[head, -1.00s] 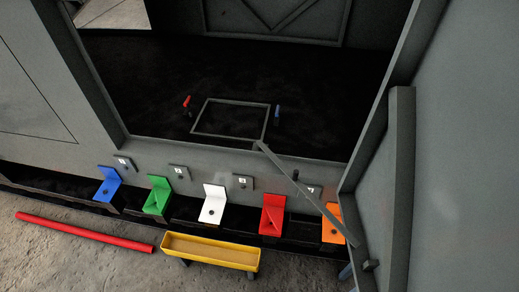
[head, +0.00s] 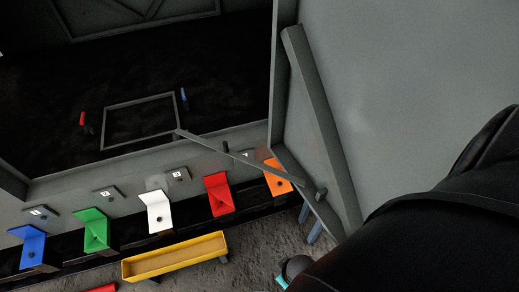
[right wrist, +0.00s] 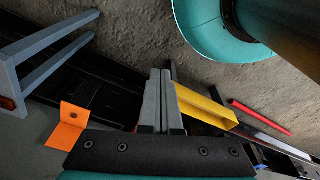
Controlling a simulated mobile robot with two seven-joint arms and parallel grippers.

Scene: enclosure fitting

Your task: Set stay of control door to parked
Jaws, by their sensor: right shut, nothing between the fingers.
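The control door (head: 410,90) stands open as a large grey panel at the right of the head view. The stay (head: 240,155) is a thin grey bar. It slants from the enclosure's front sill near the black floor frame down to a small fitting (head: 320,193) at the door's lower edge. My right gripper (right wrist: 160,72) is shut and empty in the right wrist view, with bare ground beyond its tips. Its fingers do not show in the head view, where my dark right arm covers the lower right. I cannot make out the stay in the right wrist view. My left gripper is not in view.
Blue (head: 32,245), green (head: 92,228), white (head: 157,210), red (head: 218,193) and orange (head: 277,177) brackets line the front ledge. A yellow tray (head: 175,257) stands before them. A red pole (right wrist: 260,118) lies on the ground. A blue-grey frame (right wrist: 45,58) stands left in the wrist view.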

